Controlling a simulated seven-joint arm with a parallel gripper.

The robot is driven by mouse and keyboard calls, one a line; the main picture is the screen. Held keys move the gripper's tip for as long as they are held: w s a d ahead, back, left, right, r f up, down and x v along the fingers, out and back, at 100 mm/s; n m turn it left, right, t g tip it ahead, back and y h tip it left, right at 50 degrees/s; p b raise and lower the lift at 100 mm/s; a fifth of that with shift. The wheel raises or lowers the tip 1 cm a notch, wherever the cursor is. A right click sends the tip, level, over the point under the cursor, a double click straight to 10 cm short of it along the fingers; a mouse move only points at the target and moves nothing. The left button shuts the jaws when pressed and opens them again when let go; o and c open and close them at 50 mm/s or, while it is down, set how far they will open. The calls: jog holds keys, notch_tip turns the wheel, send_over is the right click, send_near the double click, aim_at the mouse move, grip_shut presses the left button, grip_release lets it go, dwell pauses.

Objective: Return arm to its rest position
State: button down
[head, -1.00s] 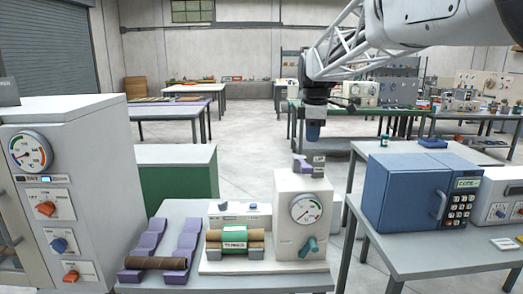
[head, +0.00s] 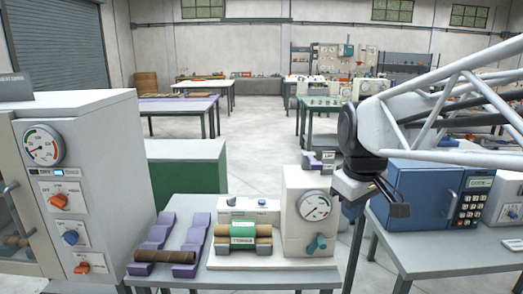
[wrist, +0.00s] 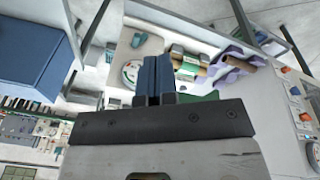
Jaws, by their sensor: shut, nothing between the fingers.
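My gripper (head: 352,208) hangs in the air to the right of the winder's gauge box, in front of the blue oven's left side. In the wrist view its two blue fingers (wrist: 158,75) lie together with nothing between them. The spiral winder (head: 300,240) stands on the bench as a pale box with a round gauge and a teal knob. The winder also shows upside down in the wrist view (wrist: 145,45). My arm comes in from the right edge of the head view.
A brown tube (head: 162,256) rests on purple cradles (head: 195,238) at the left. A large grey cabinet (head: 95,140) with gauge and knobs stands further left. The blue oven (head: 425,195) sits on a right-hand table, partly behind my arm.

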jog(key=s+f+m, duration=0.6)
jog(key=s+f, duration=0.4)
jog(key=s, duration=0.5)
jog(key=shift+s+t, duration=0.15)
jog(key=shift+t, duration=0.15)
